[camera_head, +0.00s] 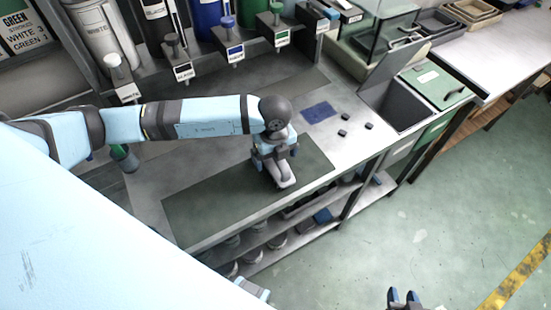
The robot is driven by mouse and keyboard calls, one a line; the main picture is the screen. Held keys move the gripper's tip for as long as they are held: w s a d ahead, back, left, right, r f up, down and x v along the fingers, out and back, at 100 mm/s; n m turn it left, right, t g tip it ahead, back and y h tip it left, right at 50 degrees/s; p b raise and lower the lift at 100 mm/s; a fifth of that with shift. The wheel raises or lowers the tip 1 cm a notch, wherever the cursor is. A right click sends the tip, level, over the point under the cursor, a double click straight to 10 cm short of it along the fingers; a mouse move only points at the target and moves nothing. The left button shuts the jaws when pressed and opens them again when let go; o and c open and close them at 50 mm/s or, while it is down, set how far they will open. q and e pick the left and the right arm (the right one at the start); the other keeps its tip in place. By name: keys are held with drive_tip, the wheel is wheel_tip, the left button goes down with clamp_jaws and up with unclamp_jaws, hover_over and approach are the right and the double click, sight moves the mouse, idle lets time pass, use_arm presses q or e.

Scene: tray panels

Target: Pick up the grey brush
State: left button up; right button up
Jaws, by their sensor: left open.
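My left gripper (275,157) is over the dark green mat (215,208) on the workbench, pointing down with its dark blue fingertips apart. A pale grey, elongated object (284,179), which looks like the grey brush, lies on the mat below and between the fingers. Its far part is hidden by the gripper, and I cannot tell whether the fingers touch it. My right gripper (403,296) shows at the bottom edge, over the floor and away from the bench. Its two blue-tipped fingers are apart with nothing between them.
A blue cloth (319,112) and several small dark blocks (345,117) lie right of the mat. A dark open bin (398,107) stands further right. Labelled dispensers (217,22) line the back. A grey-green cup (123,157) stands at the left. The bench's front edge faces open floor.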

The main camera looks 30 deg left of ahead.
use_arm(q)
drive_tip(key=shift+f, duration=0.2)
drive_tip(key=c, duration=1)
drive_tip(key=shift+r, duration=0.1)
drive_tip(key=shift+c, duration=0.2)
wheel_tip(320, 180, up, 20)
drive_tip(key=b, duration=0.1)
